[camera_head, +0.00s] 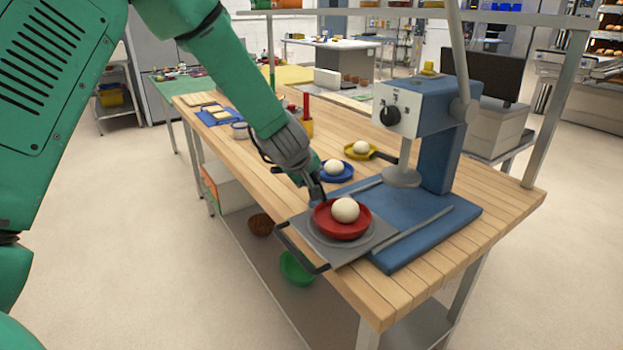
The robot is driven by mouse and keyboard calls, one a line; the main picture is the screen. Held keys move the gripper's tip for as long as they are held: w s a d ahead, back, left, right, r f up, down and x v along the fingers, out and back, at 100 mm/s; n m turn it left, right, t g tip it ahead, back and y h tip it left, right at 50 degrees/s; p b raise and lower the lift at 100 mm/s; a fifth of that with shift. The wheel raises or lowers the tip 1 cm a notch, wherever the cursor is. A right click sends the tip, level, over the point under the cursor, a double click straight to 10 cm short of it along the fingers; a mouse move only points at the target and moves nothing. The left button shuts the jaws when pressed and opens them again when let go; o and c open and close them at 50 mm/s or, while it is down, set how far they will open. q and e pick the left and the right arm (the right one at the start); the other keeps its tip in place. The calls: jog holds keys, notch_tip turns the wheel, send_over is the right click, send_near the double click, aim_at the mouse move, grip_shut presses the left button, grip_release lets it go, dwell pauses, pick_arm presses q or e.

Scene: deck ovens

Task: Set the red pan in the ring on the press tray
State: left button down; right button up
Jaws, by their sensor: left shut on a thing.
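The red pan (341,232) holds a white dough ball (345,210). It is over the round ring (312,236) on the grey press tray (303,219); I cannot tell whether it rests on the tray or sits slightly above it. My left gripper (318,199) reaches down from the upper left and is shut on the red pan at its far left side, where the handle is mostly hidden by the fingers. The blue press (447,130) stands right of the tray, its round plate (402,177) raised behind the pan. My right gripper is not in view.
A blue pan (336,178) and a yellow pan (375,153), each with a dough ball, stand behind the red pan. The tray's black handle (304,251) overhangs the wooden table's (490,216) front left edge. A green bowl (297,269) is on the shelf below.

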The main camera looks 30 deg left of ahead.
pick_arm(q)
jog(key=shift+f+b, duration=0.3)
jog(key=shift+f, duration=0.1)
jog(key=c, duration=1.5)
grip_release()
jog(key=shift+c, duration=0.2)
jog(key=v, duration=1.2)
jog(key=shift+f, duration=0.15)
